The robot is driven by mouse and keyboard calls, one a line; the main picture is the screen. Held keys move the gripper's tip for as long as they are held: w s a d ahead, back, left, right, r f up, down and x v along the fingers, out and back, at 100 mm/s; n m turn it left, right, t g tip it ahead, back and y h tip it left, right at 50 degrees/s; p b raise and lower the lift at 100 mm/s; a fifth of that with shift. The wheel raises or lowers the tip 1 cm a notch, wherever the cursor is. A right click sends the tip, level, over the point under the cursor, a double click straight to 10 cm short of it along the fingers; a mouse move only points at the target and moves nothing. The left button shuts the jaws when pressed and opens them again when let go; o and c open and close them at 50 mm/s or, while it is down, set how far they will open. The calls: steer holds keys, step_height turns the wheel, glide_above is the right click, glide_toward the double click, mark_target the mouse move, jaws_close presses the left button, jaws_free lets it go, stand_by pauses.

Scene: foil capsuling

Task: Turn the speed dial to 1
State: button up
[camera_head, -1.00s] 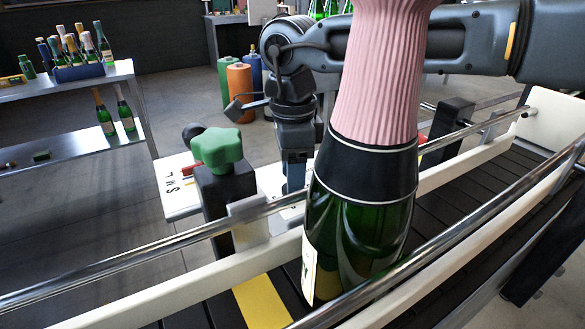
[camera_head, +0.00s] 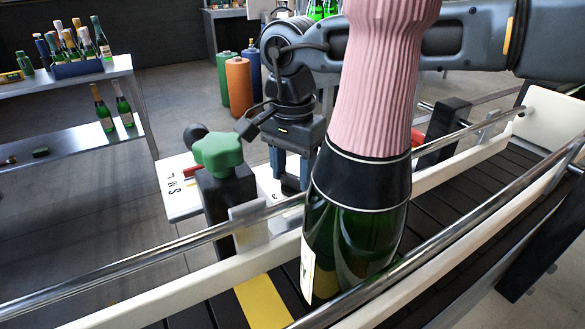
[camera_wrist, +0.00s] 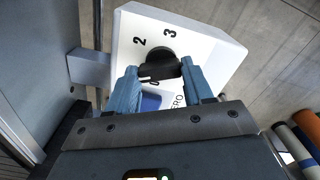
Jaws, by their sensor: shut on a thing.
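A short white mark shows at the dial's near edge. The digit 1 is not visible, likely behind my left finger. My gripper (camera_wrist: 160,74) has its two blue fingers on either side of the dial, closed on it. In the head view, my gripper (camera_head: 290,180) points down at the panel (camera_head: 182,208) behind the conveyor rail. The dial is mostly hidden there by the fingers.
A large green bottle (camera_head: 355,240) with a pink pleated foil stands on the conveyor in front. A green star knob (camera_head: 218,152) on a black post is left of my gripper. Metal guide rails (camera_head: 120,262) run along the conveyor. A blue part (camera_wrist: 151,102) sits below the dial.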

mark_target(292, 176)
steer(key=shift+n, duration=0.4)
steer(key=o, duration=1)
steer(key=shift+o, duration=0.2)
steer(key=shift+r, duration=0.1)
step_height(292, 176, up, 8)
steer(key=shift+f, duration=0.2)
